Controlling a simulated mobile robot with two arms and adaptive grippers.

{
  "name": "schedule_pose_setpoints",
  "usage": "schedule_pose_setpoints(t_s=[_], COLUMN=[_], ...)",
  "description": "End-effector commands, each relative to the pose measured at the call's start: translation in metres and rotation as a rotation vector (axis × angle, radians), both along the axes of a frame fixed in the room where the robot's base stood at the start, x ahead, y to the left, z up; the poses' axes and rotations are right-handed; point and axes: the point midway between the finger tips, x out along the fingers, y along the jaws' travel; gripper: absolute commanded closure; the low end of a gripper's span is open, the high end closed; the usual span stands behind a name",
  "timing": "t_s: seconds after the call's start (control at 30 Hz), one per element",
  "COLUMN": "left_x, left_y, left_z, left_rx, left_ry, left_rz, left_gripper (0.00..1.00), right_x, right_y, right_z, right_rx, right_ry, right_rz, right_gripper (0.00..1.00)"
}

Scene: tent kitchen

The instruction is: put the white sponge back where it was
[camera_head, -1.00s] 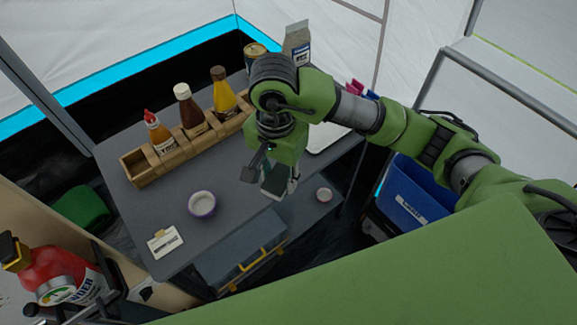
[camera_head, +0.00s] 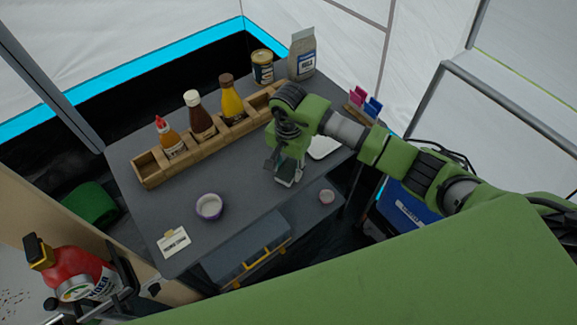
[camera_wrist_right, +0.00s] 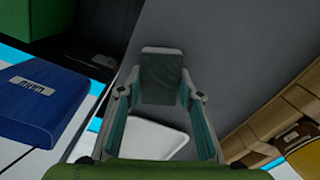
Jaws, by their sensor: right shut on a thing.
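My right gripper (camera_head: 284,172) hangs over the grey table, between the condiment rack and the table's right side. In the right wrist view, its two teal-lined fingers are shut on a block, the white sponge (camera_wrist_right: 161,78), which looks grey in shadow. In the head view the sponge is mostly hidden by the fingers and cannot be told clearly. A flat white board or tray (camera_head: 324,147) lies just right of the gripper; it also shows below the sponge in the wrist view (camera_wrist_right: 150,138). My left gripper is not in view.
A wooden rack (camera_head: 150,170) with several sauce bottles stands along the table's back. A can (camera_head: 262,67) and a bag (camera_head: 302,55) stand behind. Table space between bowl and gripper is clear.

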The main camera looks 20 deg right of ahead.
Motion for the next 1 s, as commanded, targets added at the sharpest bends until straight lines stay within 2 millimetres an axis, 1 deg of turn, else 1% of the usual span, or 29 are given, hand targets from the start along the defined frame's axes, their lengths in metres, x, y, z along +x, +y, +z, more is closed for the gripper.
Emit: schedule_pose_setpoints(t_s=[0.07,0.27,0.43,0.47,0.5,0.53,0.87,0.97,1.0], left_x=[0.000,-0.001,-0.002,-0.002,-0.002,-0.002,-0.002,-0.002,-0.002], left_y=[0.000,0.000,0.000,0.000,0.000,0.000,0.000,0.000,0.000], left_z=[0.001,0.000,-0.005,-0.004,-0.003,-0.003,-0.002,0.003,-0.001], left_rx=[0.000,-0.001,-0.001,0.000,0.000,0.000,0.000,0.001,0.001], left_ry=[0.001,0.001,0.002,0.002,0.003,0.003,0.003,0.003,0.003], left_rz=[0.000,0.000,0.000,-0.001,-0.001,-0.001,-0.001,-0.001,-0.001], left_gripper=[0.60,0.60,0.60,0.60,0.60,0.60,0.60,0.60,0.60], right_x=[0.000,0.000,0.000,0.000,0.000,0.000,0.000,0.000,0.001], right_y=[0.000,0.000,0.000,0.000,0.000,0.000,0.000,0.000,0.000], right_z=[-0.003,-0.003,-0.008,-0.007,-0.006,-0.006,-0.005,-0.001,0.002], right_rx=[-0.001,-0.001,-0.001,-0.001,0.000,0.000,0.000,0.001,0.000], right_ry=[-0.001,-0.002,-0.002,-0.002,-0.001,-0.001,-0.001,-0.001,-0.004], right_rz=[-0.001,0.000,0.001,0.001,0.000,0.000,0.000,-0.001,0.000], right_gripper=[0.86,0.86,0.86,0.61,0.51,0.50,0.50,0.50,0.50])
